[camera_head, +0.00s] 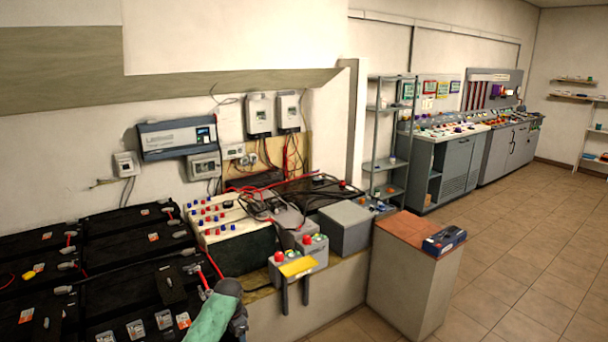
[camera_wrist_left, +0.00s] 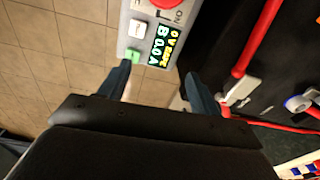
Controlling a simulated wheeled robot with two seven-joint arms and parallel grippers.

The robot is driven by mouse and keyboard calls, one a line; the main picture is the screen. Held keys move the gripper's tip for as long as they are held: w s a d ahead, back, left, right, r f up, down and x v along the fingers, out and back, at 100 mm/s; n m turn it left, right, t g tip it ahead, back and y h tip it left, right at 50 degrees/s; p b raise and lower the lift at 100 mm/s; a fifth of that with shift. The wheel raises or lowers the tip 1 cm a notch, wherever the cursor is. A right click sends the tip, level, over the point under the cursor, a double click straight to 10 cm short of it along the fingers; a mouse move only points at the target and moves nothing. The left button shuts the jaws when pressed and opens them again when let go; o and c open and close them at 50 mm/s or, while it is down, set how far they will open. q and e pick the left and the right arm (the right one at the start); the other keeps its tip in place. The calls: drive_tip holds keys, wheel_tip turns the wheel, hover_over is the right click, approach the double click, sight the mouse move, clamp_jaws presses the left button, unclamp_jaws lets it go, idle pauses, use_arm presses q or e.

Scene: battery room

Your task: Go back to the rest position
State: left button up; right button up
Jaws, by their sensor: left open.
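In the head view, my left arm comes in at the bottom edge, with its teal link and the dark part of my left gripper (camera_head: 238,320) showing near the batteries' front edge; its fingertips are not clear there. In the left wrist view, my left gripper (camera_wrist_left: 158,74) has its two dark fingers apart with nothing held between them. Beyond the fingertips is a grey control box (camera_wrist_left: 132,36) with a red knob, a white button, a green button and a lit display. My right gripper is in neither view.
Black batteries (camera_head: 125,250) with red cables fill the left side. Grey boxes with red and green buttons (camera_head: 316,258) stand near a yellow plate (camera_head: 297,267) with two dark prongs. A pedestal (camera_head: 408,285) bears a blue device (camera_head: 444,241). Tiled floor (camera_head: 530,270) is clear on the right.

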use_arm(q)
drive_tip(key=s+d+f+n+t, duration=0.1)
drive_tip(key=s+d+f+n, duration=0.1)
drive_tip(key=s, duration=1)
drive_tip(key=s+d+f+n, duration=0.1)
drive_tip(key=s+d+f, duration=0.15)
drive_tip(key=s, duration=0.95)
drive_tip(key=s+a+r+n+t, duration=0.1)
drive_tip(key=s+r+n, duration=0.15)
drive_tip(key=s, duration=0.65)
drive_tip(key=s+a+r+n, duration=0.1)
drive_tip(key=s+r, duration=0.3)
drive_tip(key=s, duration=0.5)
drive_tip(key=s+a+r+n+t, duration=0.15)
drive_tip(key=s+r, duration=0.25)
drive_tip(key=s, duration=0.5)
wheel_tip(320, 180, down, 28)
drive_tip(key=w+d+g, duration=0.2)
drive_tip(key=s+f, duration=0.3)
drive_tip(key=f, duration=0.6)
drive_tip(key=s+f, duration=0.4)
drive_tip(key=f, duration=0.6)
drive_tip(key=shift+s, duration=0.3)
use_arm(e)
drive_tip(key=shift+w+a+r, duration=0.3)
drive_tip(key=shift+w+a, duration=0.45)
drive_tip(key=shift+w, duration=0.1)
